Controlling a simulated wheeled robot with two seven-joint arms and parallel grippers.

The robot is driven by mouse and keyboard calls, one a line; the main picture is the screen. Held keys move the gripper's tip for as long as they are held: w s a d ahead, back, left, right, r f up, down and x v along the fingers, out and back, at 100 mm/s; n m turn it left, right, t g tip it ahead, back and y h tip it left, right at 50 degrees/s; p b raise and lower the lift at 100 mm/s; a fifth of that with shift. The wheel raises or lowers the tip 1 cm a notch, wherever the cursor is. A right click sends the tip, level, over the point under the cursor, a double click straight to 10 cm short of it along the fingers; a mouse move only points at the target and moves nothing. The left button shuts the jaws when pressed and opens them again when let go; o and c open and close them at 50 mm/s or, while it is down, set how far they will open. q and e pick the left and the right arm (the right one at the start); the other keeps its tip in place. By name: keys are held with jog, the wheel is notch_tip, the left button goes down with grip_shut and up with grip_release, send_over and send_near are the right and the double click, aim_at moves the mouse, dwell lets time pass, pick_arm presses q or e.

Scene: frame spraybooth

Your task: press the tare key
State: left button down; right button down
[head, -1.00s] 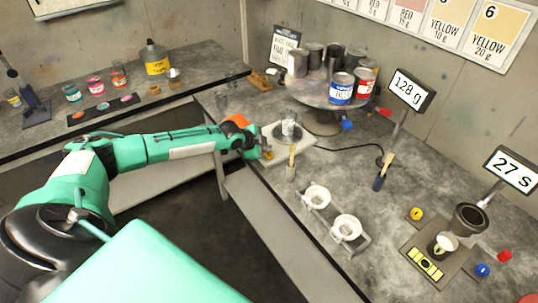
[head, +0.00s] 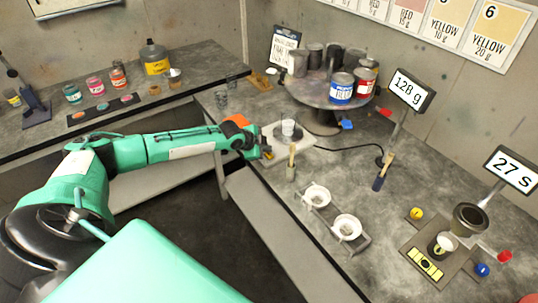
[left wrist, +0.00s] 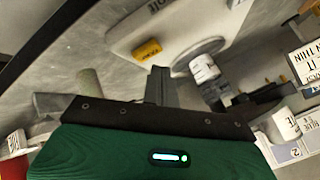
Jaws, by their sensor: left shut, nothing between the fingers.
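The white scale (head: 297,150) stands on the bench at the centre, with a white cup (head: 288,128) on its round pan. A yellow key (head: 268,155), seemingly the tare key, is at its near left edge. It also shows in the left wrist view (left wrist: 147,50), beyond the fingertips. The scale's display (head: 410,88) reads 128 g. My left gripper (head: 263,151) is shut and empty, its tips close beside the yellow key. In the left wrist view, the shut fingers (left wrist: 160,75) appear just short of the key; contact cannot be told. My right gripper is not in view.
Two white strainers (head: 332,212) are in front. A turntable with several cans (head: 341,88) stands behind the scale. A timer display (head: 513,170) reads 27 s.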

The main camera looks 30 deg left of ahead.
pick_arm(q)
jog(key=shift+f, duration=0.1)
jog(key=shift+f, duration=0.35)
jog(key=shift+f+b, duration=0.45)
jog(key=shift+b, duration=0.05)
dwell(0.5)
dwell(0.3)
jog(key=shift+r+p, duration=0.7)
jog(key=shift+r, duration=0.2)
jog(key=shift+r, duration=0.1)
notch_tip(320, 180, up, 5)
jog(key=p, duration=0.3)
jog(key=shift+p, duration=0.4)
